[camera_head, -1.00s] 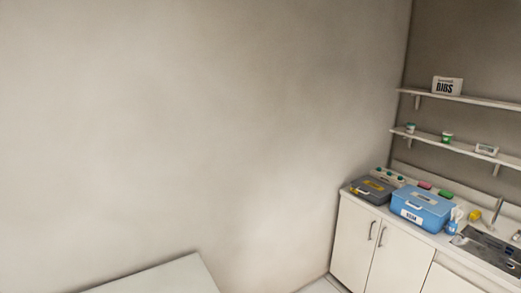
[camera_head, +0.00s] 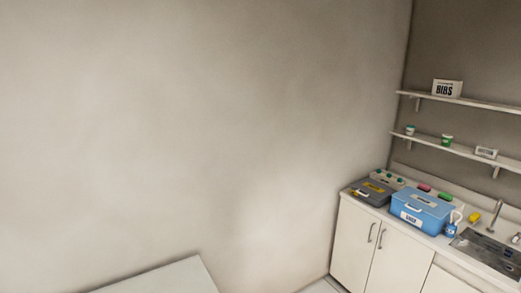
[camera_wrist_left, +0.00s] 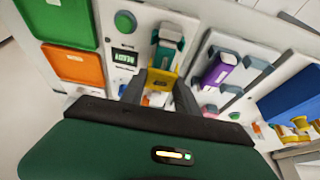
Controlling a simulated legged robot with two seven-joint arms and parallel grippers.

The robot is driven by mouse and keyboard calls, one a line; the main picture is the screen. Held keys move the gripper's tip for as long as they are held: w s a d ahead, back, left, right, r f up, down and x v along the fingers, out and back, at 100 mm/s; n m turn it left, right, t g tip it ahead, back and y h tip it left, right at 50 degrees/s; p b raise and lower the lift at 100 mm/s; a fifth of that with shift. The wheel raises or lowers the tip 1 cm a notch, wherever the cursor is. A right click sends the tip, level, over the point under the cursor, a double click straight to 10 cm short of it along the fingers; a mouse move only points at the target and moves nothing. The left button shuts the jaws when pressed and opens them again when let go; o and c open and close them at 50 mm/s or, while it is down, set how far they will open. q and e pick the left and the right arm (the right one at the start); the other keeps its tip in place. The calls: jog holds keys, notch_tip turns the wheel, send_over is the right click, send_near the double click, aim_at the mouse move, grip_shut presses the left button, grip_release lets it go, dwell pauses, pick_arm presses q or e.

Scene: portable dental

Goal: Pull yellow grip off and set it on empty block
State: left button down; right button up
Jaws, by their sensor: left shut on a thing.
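In the left wrist view, my left gripper (camera_wrist_left: 161,86) is shut on the yellow grip (camera_wrist_left: 164,80), with one dark finger on each side of it. The yellow grip is right below a teal-green handpiece (camera_wrist_left: 167,48) on a white panel; I cannot tell whether the two are touching. I cannot make out which block is empty. Neither gripper shows in the head view.
Green (camera_wrist_left: 62,18) and orange (camera_wrist_left: 76,65) trays lie left in the wrist view, by a round green button (camera_wrist_left: 125,21) and small display (camera_wrist_left: 123,58). A blue piece (camera_wrist_left: 297,98) is right. The head view shows a counter with a blue box (camera_head: 422,212), and shelves.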

pick_arm(q)
jog(key=shift+r+p, duration=1.75)
jog(key=shift+r, duration=0.3)
